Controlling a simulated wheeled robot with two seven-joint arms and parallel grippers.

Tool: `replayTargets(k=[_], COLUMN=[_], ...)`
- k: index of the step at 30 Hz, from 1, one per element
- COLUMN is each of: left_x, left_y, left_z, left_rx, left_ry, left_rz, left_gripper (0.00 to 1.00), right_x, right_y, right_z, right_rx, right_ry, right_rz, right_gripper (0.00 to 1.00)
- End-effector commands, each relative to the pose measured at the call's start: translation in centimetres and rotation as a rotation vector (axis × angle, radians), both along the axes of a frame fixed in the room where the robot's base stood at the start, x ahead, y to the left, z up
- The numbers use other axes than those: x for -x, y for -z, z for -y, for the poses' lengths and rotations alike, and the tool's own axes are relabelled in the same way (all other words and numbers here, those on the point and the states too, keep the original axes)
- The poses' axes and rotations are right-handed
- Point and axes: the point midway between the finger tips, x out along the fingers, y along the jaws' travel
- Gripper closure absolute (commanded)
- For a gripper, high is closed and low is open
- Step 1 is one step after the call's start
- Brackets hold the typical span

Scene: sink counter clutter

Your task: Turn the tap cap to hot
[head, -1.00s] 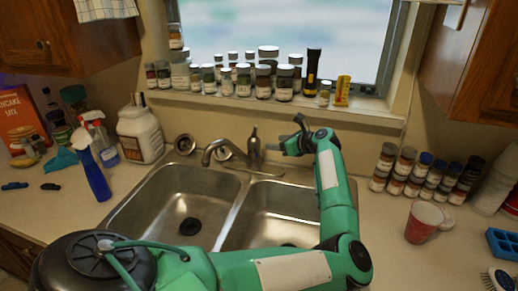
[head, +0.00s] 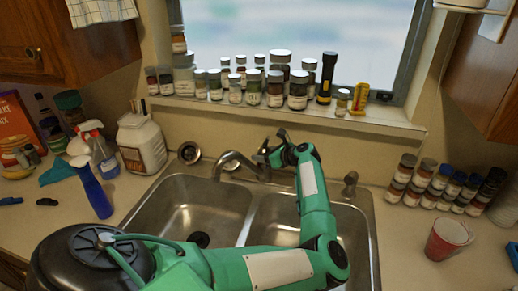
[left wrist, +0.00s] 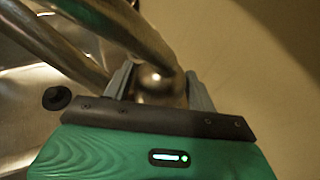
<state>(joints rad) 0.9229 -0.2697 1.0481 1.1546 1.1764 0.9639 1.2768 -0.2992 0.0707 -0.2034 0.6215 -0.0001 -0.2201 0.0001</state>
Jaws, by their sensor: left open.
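The metal tap (head: 235,159) stands at the back of the double sink, its curved spout reaching left. My left gripper (head: 268,151) is at the tap's upright part and mostly hides the cap in the head view. In the left wrist view, my left gripper (left wrist: 162,88) is open, with one finger on each side of the rounded shiny metal cap (left wrist: 152,78). I cannot tell whether the fingers touch it. A curved metal tube of the tap (left wrist: 120,28) runs up to the left. My right gripper is not in view.
A short metal sprayer (head: 350,184) stands right of my left forearm. A white jug (head: 141,145) and spray bottles are at left; spice jars and a red cup (head: 447,239) are at right.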

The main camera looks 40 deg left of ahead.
Motion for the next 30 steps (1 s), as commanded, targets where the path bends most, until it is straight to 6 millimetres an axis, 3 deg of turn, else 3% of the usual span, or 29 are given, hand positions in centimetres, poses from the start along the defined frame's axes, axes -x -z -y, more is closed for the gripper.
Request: replayTargets(k=[10, 15, 30], left_x=[0.1, 0.1, 0.2], left_y=[0.2, 0.2, -0.1], left_z=[-0.1, -0.1, -0.1], left_rx=[0.0, 0.0, -0.001], left_ry=[0.0, 0.0, 0.136], left_rz=[0.0, 0.0, 0.0], left_gripper=[0.45, 0.75, 0.75], right_x=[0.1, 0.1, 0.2], right_y=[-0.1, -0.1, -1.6], right_z=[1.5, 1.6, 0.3], right_rx=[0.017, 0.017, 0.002], right_ry=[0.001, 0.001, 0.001], right_rz=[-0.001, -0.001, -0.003], right_gripper=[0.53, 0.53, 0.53])
